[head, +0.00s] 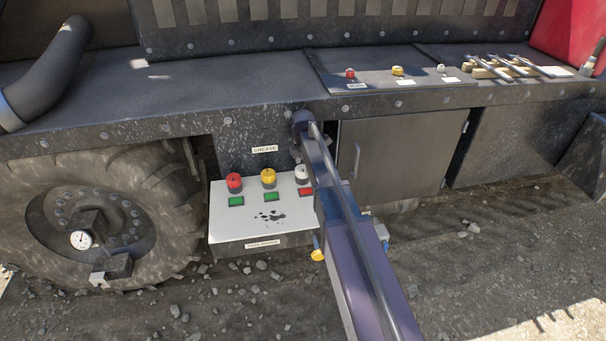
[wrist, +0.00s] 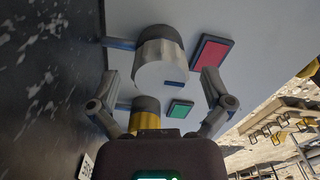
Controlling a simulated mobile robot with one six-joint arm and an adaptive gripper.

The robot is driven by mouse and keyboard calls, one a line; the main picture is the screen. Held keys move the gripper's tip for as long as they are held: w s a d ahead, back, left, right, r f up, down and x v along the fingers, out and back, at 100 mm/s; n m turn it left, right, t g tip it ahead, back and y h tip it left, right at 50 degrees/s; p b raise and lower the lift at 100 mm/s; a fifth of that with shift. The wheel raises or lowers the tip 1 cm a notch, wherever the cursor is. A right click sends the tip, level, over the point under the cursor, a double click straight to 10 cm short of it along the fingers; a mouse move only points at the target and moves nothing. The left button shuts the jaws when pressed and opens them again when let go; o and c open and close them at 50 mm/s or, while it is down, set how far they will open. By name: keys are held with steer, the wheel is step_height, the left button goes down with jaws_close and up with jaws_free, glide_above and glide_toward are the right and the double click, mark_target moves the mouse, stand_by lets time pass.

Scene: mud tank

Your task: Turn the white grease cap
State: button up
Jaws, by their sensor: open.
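The white grease cap (head: 302,173) is at the right end of a row of three caps on a pale sloped panel (head: 230,222); my arm partly covers this area. In the wrist view the white cap (wrist: 155,62) has a ribbed side, a dark base and a small blue mark near the edge of its face. My gripper (wrist: 161,78) is open, with one finger on each side of the cap. I see gaps between the fingers and the cap; touch cannot be confirmed. In the head view my arm hides the fingers.
A yellow cap (head: 268,178) and a red cap (head: 234,183) stand left of the white one. A red plate (wrist: 212,52) and a green plate (wrist: 181,109) lie close to my right finger. A dark wall (wrist: 45,80) runs along the left. A large tyre (head: 150,200) stands left of the panel.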

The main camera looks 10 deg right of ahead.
steer(key=shift+f, duration=0.4)
steer(key=shift+c, duration=0.2)
steer(key=c, duration=1.1)
